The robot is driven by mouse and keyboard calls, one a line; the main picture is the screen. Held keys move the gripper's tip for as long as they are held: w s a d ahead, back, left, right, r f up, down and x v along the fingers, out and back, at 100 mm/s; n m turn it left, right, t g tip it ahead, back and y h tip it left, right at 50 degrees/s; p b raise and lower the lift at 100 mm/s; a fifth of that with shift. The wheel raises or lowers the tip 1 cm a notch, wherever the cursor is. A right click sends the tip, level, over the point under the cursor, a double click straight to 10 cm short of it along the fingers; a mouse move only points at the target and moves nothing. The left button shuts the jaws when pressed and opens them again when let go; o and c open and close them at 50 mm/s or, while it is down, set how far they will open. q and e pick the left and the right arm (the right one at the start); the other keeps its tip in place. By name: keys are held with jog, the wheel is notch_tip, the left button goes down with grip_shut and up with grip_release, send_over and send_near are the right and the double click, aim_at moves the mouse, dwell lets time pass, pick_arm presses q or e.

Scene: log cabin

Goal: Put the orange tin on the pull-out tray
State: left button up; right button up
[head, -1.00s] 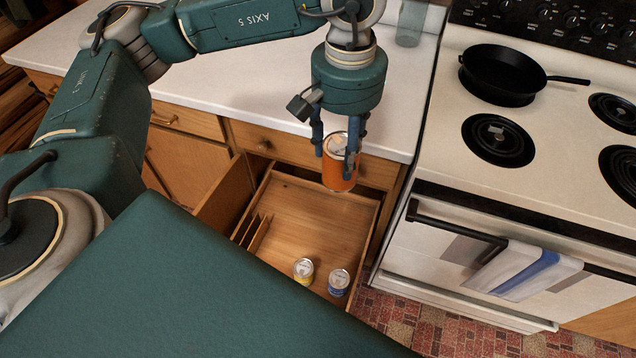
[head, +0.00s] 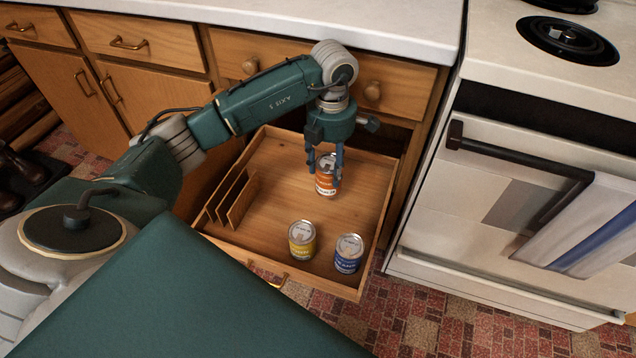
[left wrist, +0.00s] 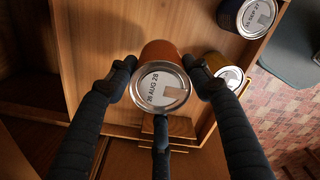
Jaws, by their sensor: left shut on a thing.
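The orange tin (head: 326,181) is upright between the fingers of my left gripper (head: 325,172), over the back part of the pull-out tray (head: 276,160). My left gripper is shut on it. In the left wrist view the orange tin (left wrist: 160,88) shows its lid between the dark fingers. I cannot tell whether its base touches the tray floor. The tray is wooden, low-walled and pulled out from the cabinet. My right gripper is not in view.
A yellow tin (head: 302,240) and a blue tin (head: 349,253) stand near the tray's front. Upright wooden dividers (head: 238,200) are at its left. The stove (head: 500,200) stands to the right. Bare tray floor lies between the dividers and the tins.

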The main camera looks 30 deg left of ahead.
aim_at(328, 185)
pick_arm(q)
jog(key=shift+f, duration=0.6)
notch_tip(328, 185, down, 6)
jog(key=shift+f+b, duration=0.1)
jog(key=shift+b, duration=0.65)
notch_tip(328, 185, down, 3)
jog(key=shift+r, duration=0.2)
jog(key=shift+f, duration=0.1)
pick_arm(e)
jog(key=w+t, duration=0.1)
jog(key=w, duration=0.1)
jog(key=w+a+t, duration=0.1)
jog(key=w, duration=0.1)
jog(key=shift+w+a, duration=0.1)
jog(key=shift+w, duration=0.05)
pick_arm(q)
jog(key=shift+b, duration=0.3)
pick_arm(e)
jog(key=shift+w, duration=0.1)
pick_arm(q)
jog(key=shift+f, duration=0.15)
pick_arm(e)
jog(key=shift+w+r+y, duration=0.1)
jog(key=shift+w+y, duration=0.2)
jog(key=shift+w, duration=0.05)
pick_arm(q)
jog(key=o, duration=1.5)
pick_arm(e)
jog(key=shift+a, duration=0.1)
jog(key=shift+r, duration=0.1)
